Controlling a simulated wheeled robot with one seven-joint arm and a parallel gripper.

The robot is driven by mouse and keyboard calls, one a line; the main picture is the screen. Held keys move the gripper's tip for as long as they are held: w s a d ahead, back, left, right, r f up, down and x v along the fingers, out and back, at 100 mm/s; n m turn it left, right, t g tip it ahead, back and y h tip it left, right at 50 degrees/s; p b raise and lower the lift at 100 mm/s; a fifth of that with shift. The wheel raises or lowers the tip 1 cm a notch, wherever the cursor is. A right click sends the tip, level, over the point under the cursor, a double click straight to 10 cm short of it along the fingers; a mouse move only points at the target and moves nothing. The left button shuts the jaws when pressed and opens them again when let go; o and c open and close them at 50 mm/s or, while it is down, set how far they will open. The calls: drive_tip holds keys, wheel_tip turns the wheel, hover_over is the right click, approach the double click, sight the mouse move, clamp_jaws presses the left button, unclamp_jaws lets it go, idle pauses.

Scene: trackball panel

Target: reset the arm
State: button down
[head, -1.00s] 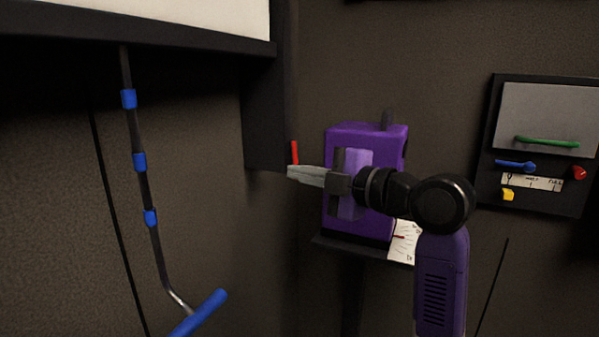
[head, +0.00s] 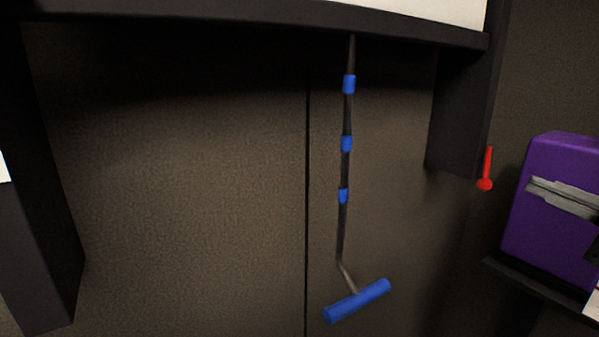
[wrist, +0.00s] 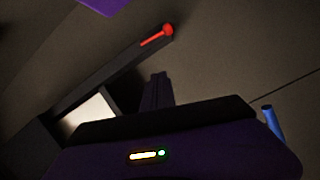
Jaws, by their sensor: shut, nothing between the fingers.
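In the wrist view the dark gripper (wrist: 157,78) points away from the camera with nothing held. A red lever (head: 486,170) stands left of the purple box, apart from my fingertips; it also shows in the wrist view (wrist: 157,36).
A jointed pole with blue bands (head: 346,143) hangs under a dark ledge (head: 240,17) and ends in a blue crossbar (head: 357,302). A dark post (head: 460,110) stands left of the red lever. The purple box rests on a dark shelf (head: 535,282). Dark panels fill the left.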

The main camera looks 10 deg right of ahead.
drive_tip(key=s+d+r+m+t+h, duration=0.1)
drive_tip(key=d+r+m+t+h, duration=0.2)
drive_tip(key=d+m+h, duration=0.5)
drive_tip(key=s+a+f+m+g+h+p, duration=0.1)
drive_tip(key=s+a+f+m+p, duration=0.1)
drive_tip(key=a+f+m, duration=0.3)
drive_tip(key=s+a+f+m+h+p, duration=0.1)
drive_tip(key=s+a+f+m+p, duration=0.1)
drive_tip(key=f+m, duration=0.45)
drive_tip(key=s+a+f+n+g+y+p, duration=0.2)
drive_tip(key=s+a+f+y+p, duration=0.1)
drive_tip(key=s+a+f, duration=0.5)
drive_tip(key=s+a+f+n+g+y+p, duration=0.2)
drive_tip(key=s+a+f+y, duration=0.3)
drive_tip(key=s+a, duration=0.8)
drive_tip(key=s+f+g+p, duration=0.1)
drive_tip(key=s+f, duration=0.2)
drive_tip(key=s, duration=0.1)
drive_tip(key=shift+f+p, duration=0.35)
